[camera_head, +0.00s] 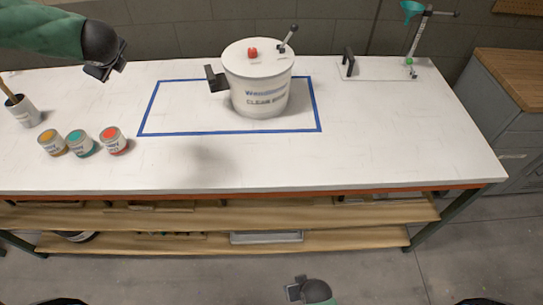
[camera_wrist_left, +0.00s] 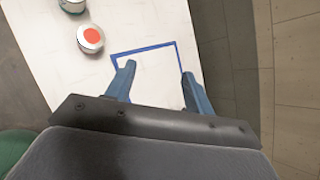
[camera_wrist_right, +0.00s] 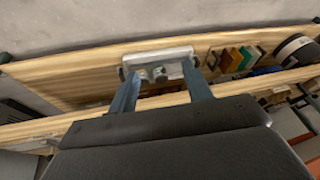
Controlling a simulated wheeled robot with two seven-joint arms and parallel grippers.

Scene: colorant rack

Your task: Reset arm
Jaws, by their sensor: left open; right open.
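My left gripper (camera_head: 104,72) is raised over the back left of the white table (camera_head: 400,150), left of the blue tape rectangle. Its two fingers (camera_wrist_left: 155,90) stand apart and empty in the left wrist view. My right gripper (camera_head: 294,289) is low in front of the table, at the bottom of the head view. Its fingers (camera_wrist_right: 160,95) are apart and empty in the right wrist view, facing the lower shelves. No object is in either gripper.
A white bucket (camera_head: 258,85) with a lid stands inside the blue tape (camera_head: 230,132). Yellow (camera_head: 52,142), teal (camera_head: 80,143) and red (camera_head: 114,140) cans stand at left, near a brush cup (camera_head: 23,111). A stand (camera_head: 416,45) is at back right. The table's front right is clear.

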